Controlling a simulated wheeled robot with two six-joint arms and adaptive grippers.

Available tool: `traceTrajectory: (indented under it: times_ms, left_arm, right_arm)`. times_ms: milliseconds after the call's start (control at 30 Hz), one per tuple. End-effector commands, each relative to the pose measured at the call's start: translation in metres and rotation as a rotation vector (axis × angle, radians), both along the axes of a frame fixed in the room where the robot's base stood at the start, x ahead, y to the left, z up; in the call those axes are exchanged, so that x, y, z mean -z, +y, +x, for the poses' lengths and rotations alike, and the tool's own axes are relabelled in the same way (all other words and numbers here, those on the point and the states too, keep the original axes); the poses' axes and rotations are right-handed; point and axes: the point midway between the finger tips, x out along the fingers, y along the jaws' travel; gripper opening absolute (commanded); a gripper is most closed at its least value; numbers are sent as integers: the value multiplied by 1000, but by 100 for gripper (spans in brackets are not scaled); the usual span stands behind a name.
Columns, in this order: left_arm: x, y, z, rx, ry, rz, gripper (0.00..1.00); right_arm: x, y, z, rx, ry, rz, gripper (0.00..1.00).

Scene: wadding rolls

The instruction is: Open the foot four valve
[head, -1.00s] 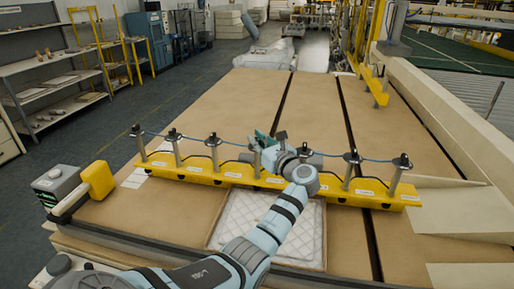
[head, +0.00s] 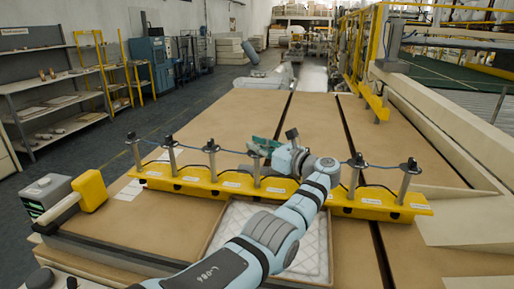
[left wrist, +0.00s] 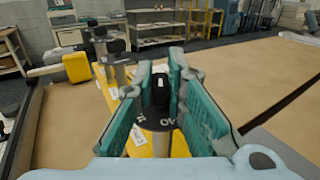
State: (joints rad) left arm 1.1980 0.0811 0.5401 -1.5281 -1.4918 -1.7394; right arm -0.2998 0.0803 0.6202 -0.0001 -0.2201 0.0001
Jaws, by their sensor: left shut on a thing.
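A yellow bar (head: 185,183) lies across the table with several upright grey posts, each topped by a black valve knob. My left gripper (head: 258,147) is at the top of a post (head: 256,172) near the middle of the bar. In the left wrist view my left gripper (left wrist: 160,90) has its two teal fingers on either side of a black knob (left wrist: 160,92), shut on it. A round dark disc with white letters (left wrist: 158,122) sits under the knob. The labels on the bar are too small to read. The right gripper is not in view.
Neighbouring posts, such as one to the left (head: 212,160) and one to the right (head: 355,175), stand close by, linked by a thin blue hose. A quilted white pad (head: 232,228) lies in front of the bar. The brown table (head: 230,118) behind it is clear.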

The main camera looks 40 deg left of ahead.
Motion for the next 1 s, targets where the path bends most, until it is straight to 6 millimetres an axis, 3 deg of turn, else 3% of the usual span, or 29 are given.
traceTrajectory:
  times_ms: [33, 67, 167, 567, 900, 1000]
  left_arm:
    - [2, 0, 0, 0, 2, -3, 0]
    - [2, 0, 0, 0, 2, -3, 15]
    - [2, 0, 0, 1, 2, -3, 31]
    - [1, -8, 0, 1, 0, -1, 32]
    - [1, -95, 0, 4, 2, -3, 32]
    - [1, -112, 0, 3, 2, -2, 32]
  right_arm:
    - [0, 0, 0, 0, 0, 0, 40]
    - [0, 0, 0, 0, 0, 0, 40]
    - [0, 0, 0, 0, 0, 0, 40]
    - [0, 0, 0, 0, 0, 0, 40]
    - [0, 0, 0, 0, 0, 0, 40]
    - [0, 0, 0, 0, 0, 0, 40]
